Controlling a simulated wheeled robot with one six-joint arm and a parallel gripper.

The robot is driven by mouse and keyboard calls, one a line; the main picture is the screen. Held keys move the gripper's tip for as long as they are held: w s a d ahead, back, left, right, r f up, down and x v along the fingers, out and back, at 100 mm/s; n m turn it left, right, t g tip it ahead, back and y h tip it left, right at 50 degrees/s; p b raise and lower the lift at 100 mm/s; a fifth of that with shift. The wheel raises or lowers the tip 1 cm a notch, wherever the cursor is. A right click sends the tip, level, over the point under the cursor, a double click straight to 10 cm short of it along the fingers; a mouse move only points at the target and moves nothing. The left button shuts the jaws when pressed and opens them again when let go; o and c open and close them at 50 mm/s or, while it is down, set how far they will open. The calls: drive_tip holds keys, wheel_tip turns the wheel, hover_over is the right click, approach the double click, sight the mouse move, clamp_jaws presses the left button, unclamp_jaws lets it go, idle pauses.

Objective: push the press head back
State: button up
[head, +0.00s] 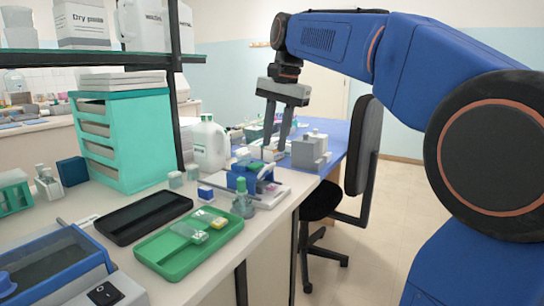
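A small blue device with a green top (241,182) stands on a white board at the bench's right edge. It may be the press, but its head cannot be told apart clearly at this size. My gripper (274,151) hangs fingers down, above and a little right of the device. A gap shows between its two fingers, and no held thing is visible. Whether the fingertips touch anything cannot be told.
A green tray (166,262) with slides and a black tray (128,229) lie in front. Grey blocks (308,153) stand to the right.

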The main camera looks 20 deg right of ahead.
sight(254, 174)
drive_tip(key=shift+w+a+f, duration=0.1)
drive_tip(key=shift+w+f, duration=0.05)
drive_tip(key=shift+f, duration=0.75)
drive_tip(key=shift+w+a+f, duration=0.1)
drive_tip(key=shift+f, duration=0.75)
drive_tip(key=shift+w+a+f, duration=0.1)
drive_tip(key=shift+w+f, duration=0.05)
drive_tip(key=shift+f, duration=0.75)
clamp_jaws()
